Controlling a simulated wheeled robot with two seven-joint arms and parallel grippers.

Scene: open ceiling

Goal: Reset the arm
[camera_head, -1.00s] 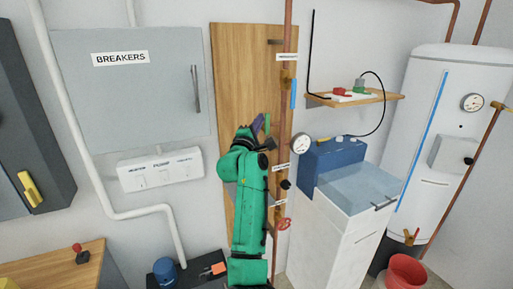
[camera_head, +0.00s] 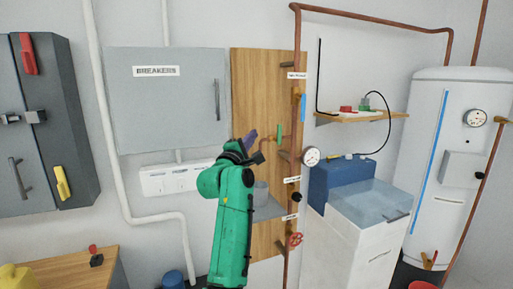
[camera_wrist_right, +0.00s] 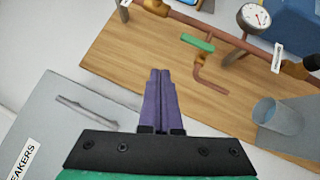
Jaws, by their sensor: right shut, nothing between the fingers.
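My right arm (camera_head: 234,225) is green and reaches up from the bottom of the head view. Its gripper (camera_head: 251,137) has purple fingers and is in front of the wooden board (camera_head: 240,80). In the right wrist view the two fingers (camera_wrist_right: 160,80) are together, with nothing between them. They point over the board, apart from the green-handled tap (camera_wrist_right: 197,42) and its copper spout. My left gripper is not in view.
A grey breaker box (camera_head: 165,110) is left of the arm, above a white switch strip (camera_head: 170,180). A copper pipe (camera_head: 297,120) with a gauge (camera_head: 311,156) runs to the right. A metal cup (camera_wrist_right: 265,110) stands on a grey shelf. A white sink cabinet (camera_head: 345,240) stands at right.

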